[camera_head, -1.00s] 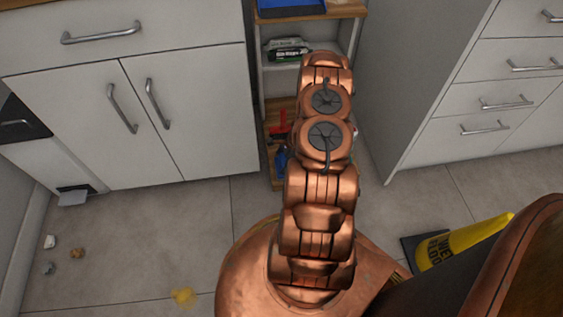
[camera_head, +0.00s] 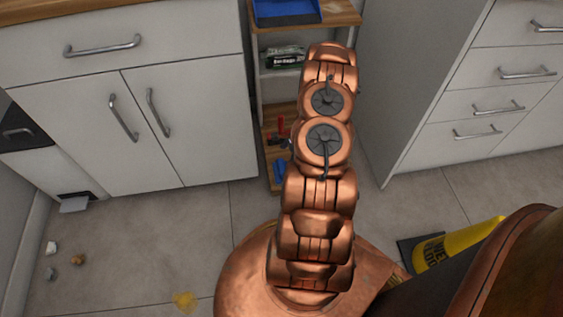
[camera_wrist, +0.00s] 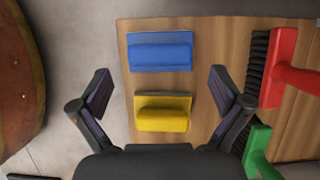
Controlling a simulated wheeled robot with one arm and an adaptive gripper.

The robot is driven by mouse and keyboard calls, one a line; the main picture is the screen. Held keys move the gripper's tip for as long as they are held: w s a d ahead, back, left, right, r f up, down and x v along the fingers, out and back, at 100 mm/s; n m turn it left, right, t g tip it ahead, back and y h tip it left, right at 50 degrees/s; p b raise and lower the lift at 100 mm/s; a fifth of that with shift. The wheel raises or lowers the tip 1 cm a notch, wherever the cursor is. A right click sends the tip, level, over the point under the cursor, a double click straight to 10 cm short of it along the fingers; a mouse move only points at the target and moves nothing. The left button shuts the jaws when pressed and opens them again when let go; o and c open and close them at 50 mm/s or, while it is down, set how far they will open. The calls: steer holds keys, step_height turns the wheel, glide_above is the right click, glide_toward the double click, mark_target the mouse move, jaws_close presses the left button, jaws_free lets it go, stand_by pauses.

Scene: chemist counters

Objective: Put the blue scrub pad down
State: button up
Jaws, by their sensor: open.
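The blue scrub pad (camera_wrist: 160,52) lies flat on a wooden shelf board (camera_wrist: 220,40) in the wrist view, beyond the fingertips. A yellow scrub pad (camera_wrist: 163,112) lies on the same board, nearer to me. My gripper (camera_wrist: 159,82) is open and empty, its two fingers spread to either side of the picture's middle. Neither finger visibly touches a pad. In the head view a blue patch (camera_head: 279,171), likely the blue pad, shows on the lowest shelf beside my arm. My arm hides the gripper there.
A red-handled brush (camera_wrist: 290,70) and a green brush (camera_wrist: 258,150) lie at the right of the board. Above are a bandage pack (camera_head: 285,57) and a blue tray (camera_head: 288,12). Cabinets flank the shelf. A yellow wet-floor sign (camera_head: 455,243) lies at right.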

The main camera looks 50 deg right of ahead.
steer(key=p+v, duration=0.1)
steer(key=v, duration=0.4)
steer(key=shift+r, duration=0.15)
stand_by(0.4)
